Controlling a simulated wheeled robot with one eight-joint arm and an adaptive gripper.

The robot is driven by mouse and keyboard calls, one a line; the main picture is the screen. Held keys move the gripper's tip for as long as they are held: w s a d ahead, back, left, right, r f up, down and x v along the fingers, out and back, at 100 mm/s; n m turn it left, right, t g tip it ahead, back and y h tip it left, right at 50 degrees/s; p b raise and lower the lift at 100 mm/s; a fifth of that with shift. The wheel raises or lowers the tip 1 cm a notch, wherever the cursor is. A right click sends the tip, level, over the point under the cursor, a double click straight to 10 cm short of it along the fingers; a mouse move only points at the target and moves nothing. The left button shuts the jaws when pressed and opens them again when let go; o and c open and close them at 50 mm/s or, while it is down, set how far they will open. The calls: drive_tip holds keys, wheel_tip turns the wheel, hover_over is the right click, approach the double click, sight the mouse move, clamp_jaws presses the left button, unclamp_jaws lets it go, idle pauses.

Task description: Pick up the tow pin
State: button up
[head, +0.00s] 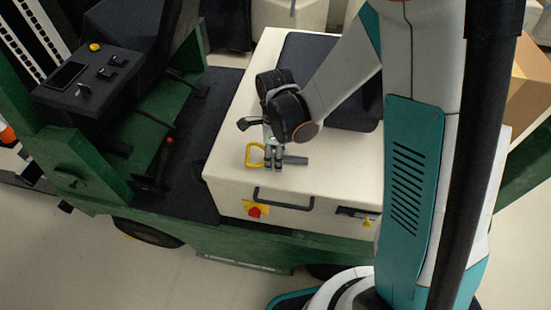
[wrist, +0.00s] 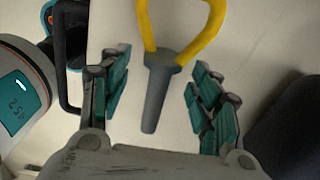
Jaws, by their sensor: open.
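The tow pin (head: 295,160) lies on the cream top of the cart's box (head: 226,168), near its front edge. It has a dark grey shank and a yellow loop handle. In the wrist view the pin (wrist: 156,92) shows its loop at the top and its shank pointing down the picture. My gripper (head: 272,165) is open just over the pin. In the wrist view my gripper (wrist: 161,82) has one finger on each side of the grey shank, with gaps on both sides. How high the fingertips are above the top is hard to tell.
A black handle (head: 284,198) and a red knob on a yellow plate (head: 254,211) are on the box's front face. A dark pad (head: 302,60) lies on the top behind my gripper. A control console (head: 88,80) stands at left.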

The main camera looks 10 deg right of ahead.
drive_tip(key=shift+f, duration=0.15)
clamp_jaws()
